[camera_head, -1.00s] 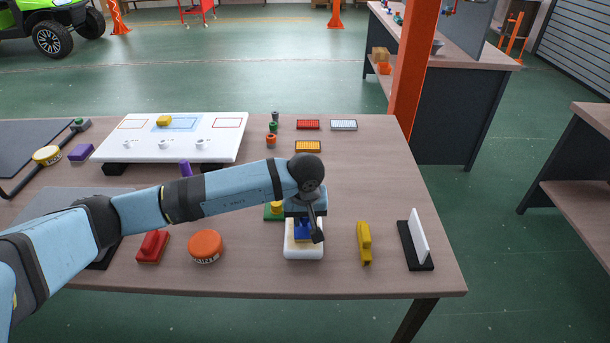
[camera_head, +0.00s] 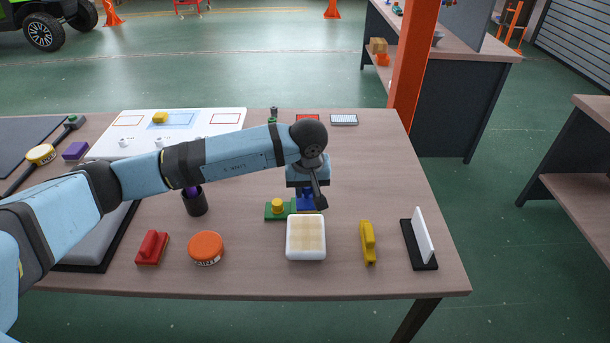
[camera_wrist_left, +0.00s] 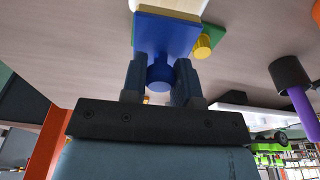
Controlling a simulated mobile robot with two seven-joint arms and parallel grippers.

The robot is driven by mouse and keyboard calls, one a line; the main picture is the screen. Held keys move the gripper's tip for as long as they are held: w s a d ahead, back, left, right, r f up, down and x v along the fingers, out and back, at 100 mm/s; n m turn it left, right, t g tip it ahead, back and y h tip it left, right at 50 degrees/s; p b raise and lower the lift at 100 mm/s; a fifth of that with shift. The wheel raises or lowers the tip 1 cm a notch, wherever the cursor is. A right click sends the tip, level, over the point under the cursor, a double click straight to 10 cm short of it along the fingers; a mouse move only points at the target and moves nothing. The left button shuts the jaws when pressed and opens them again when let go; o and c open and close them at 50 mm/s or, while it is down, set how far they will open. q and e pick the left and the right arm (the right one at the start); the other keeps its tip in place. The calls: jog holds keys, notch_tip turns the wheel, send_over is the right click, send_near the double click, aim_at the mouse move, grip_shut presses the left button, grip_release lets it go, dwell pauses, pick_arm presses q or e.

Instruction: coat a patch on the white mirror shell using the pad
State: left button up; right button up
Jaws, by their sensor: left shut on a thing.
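The white mirror shell (camera_head: 293,240) lies on the table in front of my left gripper. A pale cream gridded patch (camera_head: 306,237) covers most of its top. My left gripper (camera_wrist_left: 160,78) is shut on the round knob of the blue pad (camera_wrist_left: 165,30). In the head view the pad (camera_head: 306,200) is at the shell's far edge, partly hidden by my wrist; I cannot tell whether it touches. The shell also shows at the top of the left wrist view (camera_wrist_left: 180,5). My right gripper is not in view.
A green block with a yellow knob (camera_head: 277,207) stands just left of the pad. An orange-lidded jar (camera_head: 206,247) and red block (camera_head: 152,248) are left of the shell. A yellow tool (camera_head: 368,241) and upright white panel (camera_head: 423,240) are to its right. A dark cup (camera_head: 195,201) stands farther back.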

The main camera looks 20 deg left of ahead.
pick_arm(q)
jog(key=shift+r+p, duration=0.45)
jog(key=shift+r, duration=1.15)
